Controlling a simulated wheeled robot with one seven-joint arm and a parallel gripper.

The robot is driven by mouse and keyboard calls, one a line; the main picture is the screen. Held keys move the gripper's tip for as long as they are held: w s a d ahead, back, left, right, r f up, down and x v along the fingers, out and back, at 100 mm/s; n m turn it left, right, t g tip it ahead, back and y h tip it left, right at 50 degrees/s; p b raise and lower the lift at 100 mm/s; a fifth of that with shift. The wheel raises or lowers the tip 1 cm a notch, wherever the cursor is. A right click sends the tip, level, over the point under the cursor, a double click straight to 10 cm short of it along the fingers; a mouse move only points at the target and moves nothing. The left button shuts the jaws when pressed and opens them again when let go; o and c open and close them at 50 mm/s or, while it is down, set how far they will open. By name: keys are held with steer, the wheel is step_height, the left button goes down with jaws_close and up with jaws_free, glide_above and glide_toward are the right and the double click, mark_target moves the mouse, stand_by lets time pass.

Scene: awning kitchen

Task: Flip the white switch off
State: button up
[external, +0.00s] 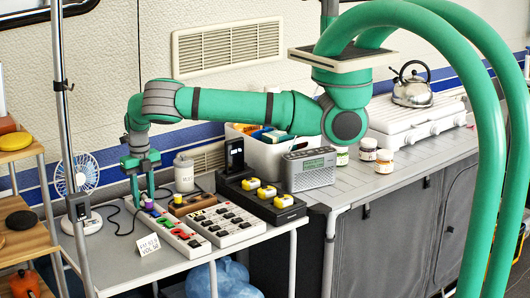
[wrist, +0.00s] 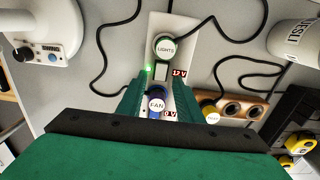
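A white power strip (external: 178,236) with coloured switches lies on the grey table, below my gripper (external: 143,203). In the wrist view the strip (wrist: 187,28) carries a round plug marked LIGHTS (wrist: 165,46) and a blue-based plug marked FAN (wrist: 157,104). A small pale switch (wrist: 161,71) sits between them, with a green light (wrist: 147,69) to its left. My gripper (wrist: 161,85) points down with its fingers apart, one on each side of the strip around the FAN plug. I cannot tell whether they touch anything. The near end of the strip is hidden by my gripper.
A second white strip (external: 226,224) with dark switches lies to the right, with a black charger (external: 264,203) holding yellow items beyond it. A small card (external: 147,245) stands at the front. A fan (external: 80,180) stands at left, and loose black cables (wrist: 100,65) cross the table.

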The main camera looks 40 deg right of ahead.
jaws_close()
steer(key=shift+w, duration=0.1)
steer(key=shift+w+g, duration=0.25)
steer(key=shift+g, duration=0.65)
steer(key=shift+w+g, duration=0.1)
steer(key=shift+g, duration=0.4)
